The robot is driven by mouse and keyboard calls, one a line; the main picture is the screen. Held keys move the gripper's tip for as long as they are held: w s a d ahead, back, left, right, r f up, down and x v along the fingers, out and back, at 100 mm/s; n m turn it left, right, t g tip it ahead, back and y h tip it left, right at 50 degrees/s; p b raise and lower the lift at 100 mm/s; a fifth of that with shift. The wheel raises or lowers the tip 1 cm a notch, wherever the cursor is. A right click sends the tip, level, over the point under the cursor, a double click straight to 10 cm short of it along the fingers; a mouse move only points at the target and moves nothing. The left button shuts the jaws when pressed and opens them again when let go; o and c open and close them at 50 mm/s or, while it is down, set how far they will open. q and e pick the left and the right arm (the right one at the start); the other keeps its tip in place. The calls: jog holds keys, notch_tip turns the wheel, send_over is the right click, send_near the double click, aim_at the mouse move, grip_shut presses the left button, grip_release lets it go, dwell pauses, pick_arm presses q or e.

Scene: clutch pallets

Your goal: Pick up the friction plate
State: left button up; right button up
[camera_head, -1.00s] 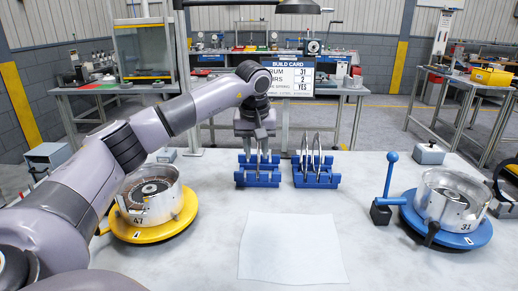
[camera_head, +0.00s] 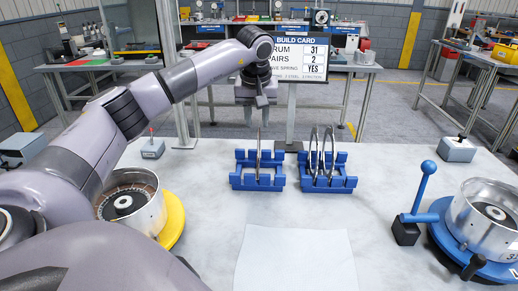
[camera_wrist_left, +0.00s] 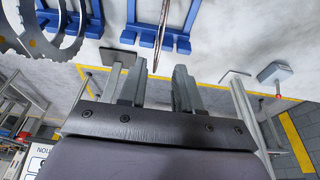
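A thin metal plate (camera_head: 258,158) stands on edge in the left blue rack (camera_head: 243,182), seen nearly edge-on. More thin plates (camera_head: 321,152) stand in the right blue rack (camera_head: 335,183). My left gripper (camera_head: 257,108) is above and behind the left rack, pointing down, with its fingers hard to make out in the head view. In the left wrist view, its fingers (camera_wrist_left: 160,68) are apart. A plate edge (camera_wrist_left: 176,30) runs up to the gap between their tips, with no visible contact. Larger toothed plates (camera_wrist_left: 62,30) show at upper left there. My right gripper is out of view.
A silver drum on a yellow base (camera_head: 172,222) is at left, partly behind my arm. Another drum (camera_head: 488,215) sits on a blue base at right, beside a blue-knobbed lever (camera_head: 425,190). A blank white sheet (camera_head: 295,258) lies in front. A build card (camera_head: 303,60) stands behind.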

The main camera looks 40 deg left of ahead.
pick_arm(q)
jog(key=x, duration=0.4)
jog(key=p+x, duration=0.1)
jog(key=x, duration=0.1)
jog(key=shift+d+f, duration=0.25)
jog(key=shift+f, duration=0.15)
grip_shut()
